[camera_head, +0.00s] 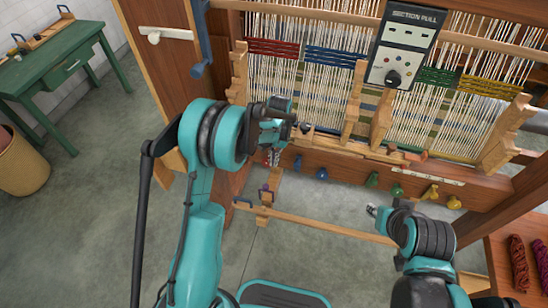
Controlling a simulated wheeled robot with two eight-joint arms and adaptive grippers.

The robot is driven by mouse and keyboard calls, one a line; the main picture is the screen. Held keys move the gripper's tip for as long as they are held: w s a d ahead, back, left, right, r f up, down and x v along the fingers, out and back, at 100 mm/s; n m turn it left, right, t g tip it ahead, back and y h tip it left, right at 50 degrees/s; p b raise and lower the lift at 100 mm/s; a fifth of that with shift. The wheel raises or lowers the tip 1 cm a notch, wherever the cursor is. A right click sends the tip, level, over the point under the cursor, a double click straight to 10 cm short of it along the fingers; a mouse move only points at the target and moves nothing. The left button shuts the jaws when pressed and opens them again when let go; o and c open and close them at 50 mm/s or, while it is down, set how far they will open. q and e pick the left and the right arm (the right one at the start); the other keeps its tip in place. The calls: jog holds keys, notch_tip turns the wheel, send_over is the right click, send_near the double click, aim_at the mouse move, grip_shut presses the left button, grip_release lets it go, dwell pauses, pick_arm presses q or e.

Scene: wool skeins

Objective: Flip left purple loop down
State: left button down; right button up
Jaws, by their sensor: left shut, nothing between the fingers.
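A small purple-blue loop (243,204) lies at the left end of the low wooden bar under the loom. Another small purplish piece (266,191) shows on the wooden bracket just right of it. I cannot tell the exact tilt of either. My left gripper (273,158) is shut and empty, above the bracket and in front of the loom's lower left part. It appears apart from both pieces. My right gripper (372,210) is low in front of the loom, away from them; its fingers are too small to tell whether they are open.
The loom's front beam (370,150) carries coloured knobs, including a blue one (321,174) and a yellow one (432,192). A section-pull control box (405,45) hangs above. A green table (60,60) and a bin (22,165) stand left. The floor between is clear.

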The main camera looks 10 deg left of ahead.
pick_arm(q)
jog(key=s+f+b, duration=0.2)
jog(key=s+f, duration=0.2)
jog(key=shift+s+a+f, duration=0.15)
jog(key=shift+a+f, duration=0.25)
jog(key=shift+a, duration=0.05)
